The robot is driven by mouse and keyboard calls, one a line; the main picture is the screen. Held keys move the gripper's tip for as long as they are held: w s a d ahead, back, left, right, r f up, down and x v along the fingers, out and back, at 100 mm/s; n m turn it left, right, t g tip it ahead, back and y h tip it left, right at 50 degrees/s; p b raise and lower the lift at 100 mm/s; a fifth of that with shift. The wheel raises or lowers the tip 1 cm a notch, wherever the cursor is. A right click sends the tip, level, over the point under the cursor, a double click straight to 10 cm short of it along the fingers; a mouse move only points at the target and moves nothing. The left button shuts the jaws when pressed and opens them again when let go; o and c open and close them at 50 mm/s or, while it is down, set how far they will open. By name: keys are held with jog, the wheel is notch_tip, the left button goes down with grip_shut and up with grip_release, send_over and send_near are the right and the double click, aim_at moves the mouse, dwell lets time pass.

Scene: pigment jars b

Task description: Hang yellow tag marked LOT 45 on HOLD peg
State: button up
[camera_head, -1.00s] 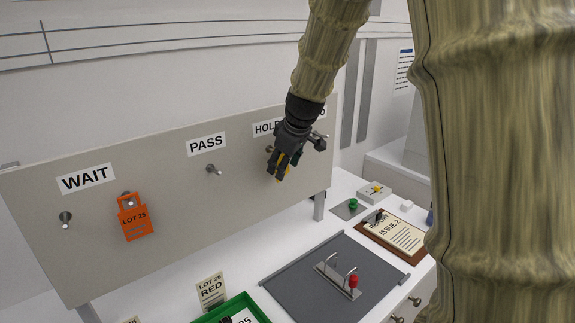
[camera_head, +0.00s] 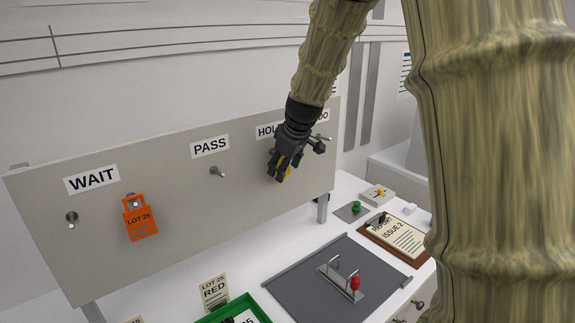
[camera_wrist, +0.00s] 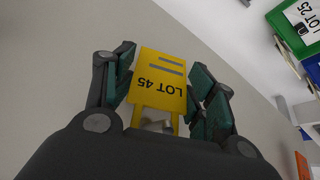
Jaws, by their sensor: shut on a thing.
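The yellow tag marked LOT 45 (camera_wrist: 160,80) is between the fingers of my gripper (camera_wrist: 163,72), its lettering upside down in the wrist view. My gripper is shut on it. A grey, peg-like end (camera_wrist: 158,125) shows within the tag's cut-out; I cannot tell whether it passes through. In the head view my gripper (camera_head: 277,174) is in front of the board below the HOLD label (camera_head: 265,132), with a sliver of the yellow tag (camera_head: 289,172) visible. My gripper mostly hides the HOLD peg there.
The grey board (camera_head: 170,230) also bears a PASS peg (camera_head: 217,171), bare, and a WAIT peg (camera_head: 71,219), bare. An orange LOT 25 tag (camera_head: 140,222) hangs between them. Another peg (camera_head: 322,140) is close right of my gripper. A dark mat (camera_head: 310,300) with a rack lies below.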

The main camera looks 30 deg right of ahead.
jog(key=shift+w+a, duration=0.15)
jog(key=shift+a, duration=0.05)
jog(key=shift+c, duration=0.3)
jog(key=shift+f, duration=0.1)
jog(key=shift+c, duration=0.8)
jog(key=o, duration=0.8)
jog(key=shift+w, duration=0.15)
jog(key=shift+o, duration=1.3)
jog(key=shift+w, duration=0.15)
jog(key=shift+w+d, duration=0.1)
jog(key=shift+r, duration=0.2)
